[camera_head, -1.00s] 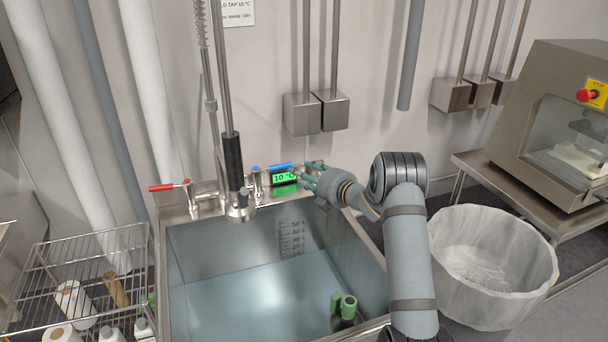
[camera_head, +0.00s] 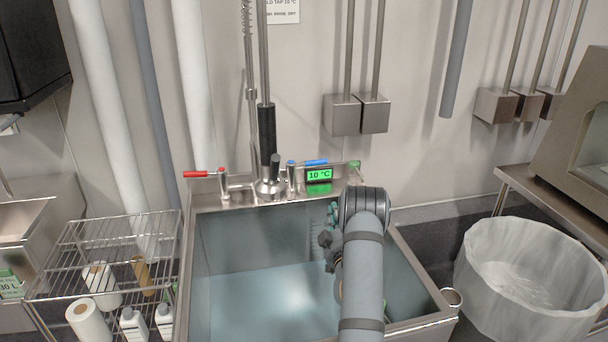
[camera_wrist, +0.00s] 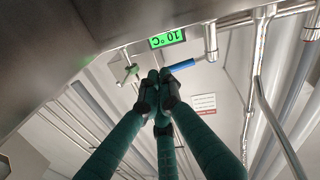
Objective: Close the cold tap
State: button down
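The cold tap is a post (camera_head: 291,176) with a blue cap on the sink's back ledge. Its blue lever handle (camera_head: 316,162) lies level, pointing right above the green 10 °C display (camera_head: 318,176). In the wrist view the blue handle (camera_wrist: 182,65) shows just beyond my fingertips, beside the upside-down display (camera_wrist: 167,39). My gripper (camera_wrist: 160,84) has teal fingers with dark tips drawn together, with nothing visible between them. In the head view my gripper (camera_head: 329,240) is over the basin, in front of and lower than the handle, partly hidden by my arm.
The sink (camera_head: 215,250) holds bluish water. A red-handled tap (camera_head: 196,174) and a black-gripped spray hose (camera_head: 267,135) stand left of the cold tap. A green handle (camera_head: 354,165) is at the right. A lined bin (camera_head: 530,270) stands right, a wire rack (camera_head: 110,240) left.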

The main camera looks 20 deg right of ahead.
notch_tip(320, 180, up, 3)
jog(key=a+m+t, duration=0.1)
jog(key=m+t, duration=0.1)
jog(key=m+p, duration=0.2)
jog(key=p, duration=0.2)
send_near(320, 164)
jog(key=shift+y, duration=0.3)
jog(key=x, duration=0.7)
jog(key=shift+s+d+r, duration=0.1)
